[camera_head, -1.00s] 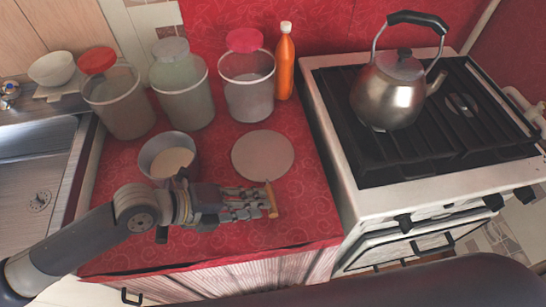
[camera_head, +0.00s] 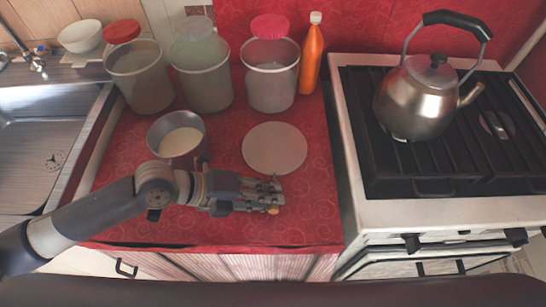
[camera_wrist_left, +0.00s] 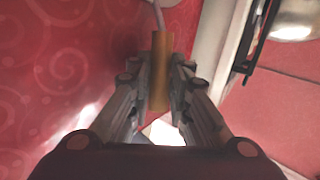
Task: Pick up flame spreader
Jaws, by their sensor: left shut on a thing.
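The flame spreader is a flat, pale grey round disc (camera_head: 274,148) over the red counter, with a thin rod and a brown wooden handle towards me. My left gripper (camera_head: 272,196) is shut on this handle, in front of the disc. In the left wrist view, the wooden handle (camera_wrist_left: 161,70) stands between the two fingers of my left gripper (camera_wrist_left: 160,85), and its metal rod (camera_wrist_left: 158,16) runs out at the top. I cannot tell whether the disc touches the counter. My right gripper is not in view.
A pot with pale contents (camera_head: 178,137) stands close to my left wrist. Several canisters and an orange bottle (camera_head: 312,55) line the wall. The stove (camera_head: 400,210) with a kettle (camera_head: 415,95) is at right, the sink (camera_head: 40,155) at left. The front of the counter is clear.

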